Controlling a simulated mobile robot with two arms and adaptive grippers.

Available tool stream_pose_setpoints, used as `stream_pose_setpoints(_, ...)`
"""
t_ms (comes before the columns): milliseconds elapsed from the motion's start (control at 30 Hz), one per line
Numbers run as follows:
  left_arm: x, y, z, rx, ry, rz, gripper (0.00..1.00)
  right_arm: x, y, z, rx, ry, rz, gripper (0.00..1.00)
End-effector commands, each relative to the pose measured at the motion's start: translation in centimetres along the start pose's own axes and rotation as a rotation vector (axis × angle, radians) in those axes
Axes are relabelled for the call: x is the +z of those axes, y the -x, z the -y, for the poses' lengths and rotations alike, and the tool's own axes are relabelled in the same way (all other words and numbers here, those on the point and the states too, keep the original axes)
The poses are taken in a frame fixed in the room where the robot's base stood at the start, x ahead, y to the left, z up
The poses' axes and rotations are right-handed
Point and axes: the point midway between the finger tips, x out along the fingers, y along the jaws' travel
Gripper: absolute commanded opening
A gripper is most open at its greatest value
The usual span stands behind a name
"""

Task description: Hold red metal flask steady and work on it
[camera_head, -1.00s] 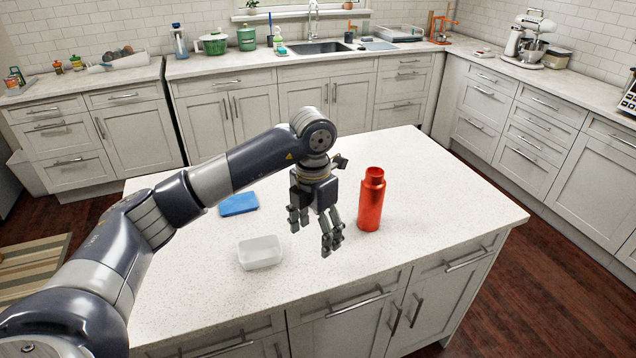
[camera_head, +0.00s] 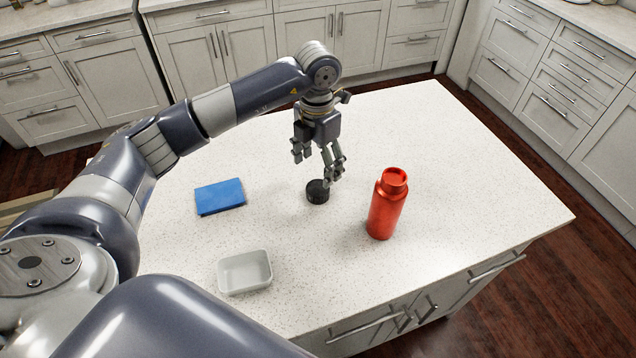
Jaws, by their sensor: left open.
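The red metal flask (camera_head: 387,204) stands upright on the white island top, right of centre, with its mouth open and no lid on it. A small black round cap (camera_head: 317,192) lies on the counter to the left of the flask. My left gripper (camera_head: 317,172) is open and empty, fingers pointing down, above and just behind the cap. One finger overlaps the cap's edge in the picture; I cannot tell whether it touches. The gripper is apart from the flask. My right gripper is not in view.
A white dish (camera_head: 244,271) stands near the front edge. The right and back parts of the top are clear. Cabinets line the back and right across the floor.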

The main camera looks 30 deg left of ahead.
Motion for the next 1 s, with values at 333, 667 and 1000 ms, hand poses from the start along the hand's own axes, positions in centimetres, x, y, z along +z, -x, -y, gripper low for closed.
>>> stream_pose_setpoints(333, -0.1, -2.9, 0.2, -0.002, -0.001, -0.002, 0.70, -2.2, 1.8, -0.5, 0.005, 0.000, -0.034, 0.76)
stream_pose_setpoints(667, -0.1, -6.9, 0.4, 0.000, 0.000, 0.001, 0.70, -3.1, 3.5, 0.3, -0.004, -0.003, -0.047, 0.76)
stream_pose_setpoints(1000, -0.1, -7.1, 0.3, 0.000, 0.000, 0.002, 0.48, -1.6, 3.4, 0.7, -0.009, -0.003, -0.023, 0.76)
